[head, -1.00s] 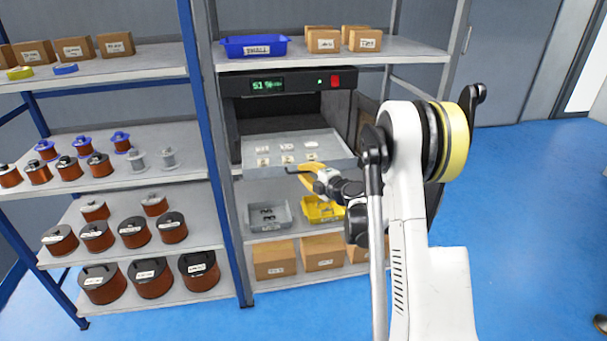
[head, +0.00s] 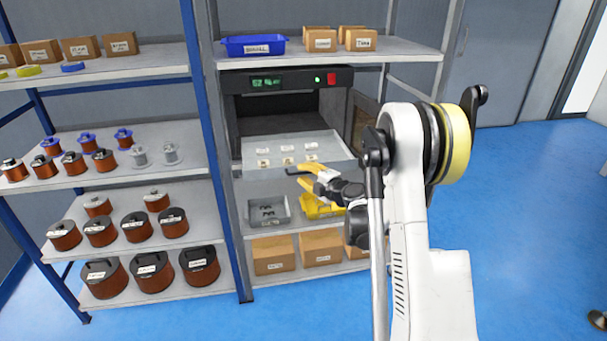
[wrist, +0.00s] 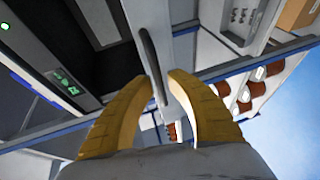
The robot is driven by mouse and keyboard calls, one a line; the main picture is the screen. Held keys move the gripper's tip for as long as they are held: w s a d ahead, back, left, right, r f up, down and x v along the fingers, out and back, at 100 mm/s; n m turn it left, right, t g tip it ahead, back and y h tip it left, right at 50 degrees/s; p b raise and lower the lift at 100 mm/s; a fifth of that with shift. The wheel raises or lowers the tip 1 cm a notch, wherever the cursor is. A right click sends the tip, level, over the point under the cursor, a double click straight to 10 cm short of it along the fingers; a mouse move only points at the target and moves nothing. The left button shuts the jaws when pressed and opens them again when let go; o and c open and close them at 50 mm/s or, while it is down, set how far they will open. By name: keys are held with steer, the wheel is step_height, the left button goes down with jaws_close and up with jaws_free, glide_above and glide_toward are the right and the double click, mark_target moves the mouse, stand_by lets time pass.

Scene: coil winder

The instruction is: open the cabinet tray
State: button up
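The cabinet (head: 288,82) has a dark front with a green display and its door stands open on the right. Its grey tray (head: 318,139) sticks out of the opening with several small labelled items on it. A dark bar handle (head: 292,171) is on the tray front. My gripper (head: 299,176) is at this handle, with its yellow fingers apart. In the wrist view the handle (wrist: 149,58) runs between the two open fingers (wrist: 162,82); I cannot tell whether either touches it.
A grey bin (head: 268,211) and a yellow bin (head: 318,209) stand on the shelf below the tray, with cardboard boxes (head: 273,254) lower down. A blue-posted rack (head: 217,150) with spools stands left.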

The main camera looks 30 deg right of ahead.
steer(key=v, duration=1.2)
steer(key=s+a+r+m+h, duration=0.2)
steer(key=r+m+h, duration=0.2)
steer(key=r+m, duration=0.45)
steer(key=s+a+r+m+h, duration=0.25)
steer(key=r+m+h, duration=0.2)
steer(key=r, duration=0.65)
steer(key=s+a+f+m+g+y, duration=0.2)
steer(key=s+a+f+g+y, duration=0.1)
steer(key=s+a+f, duration=0.4)
steer(key=s+a+f+m+g+y, duration=0.3)
steer(key=s+a+f+g, duration=0.2)
steer(key=s+a, duration=0.6)
steer(key=s+f, duration=0.2)
steer(key=s, duration=0.3)
steer(key=shift+a+f+g, duration=0.2)
steer(key=shift+a+g, duration=0.1)
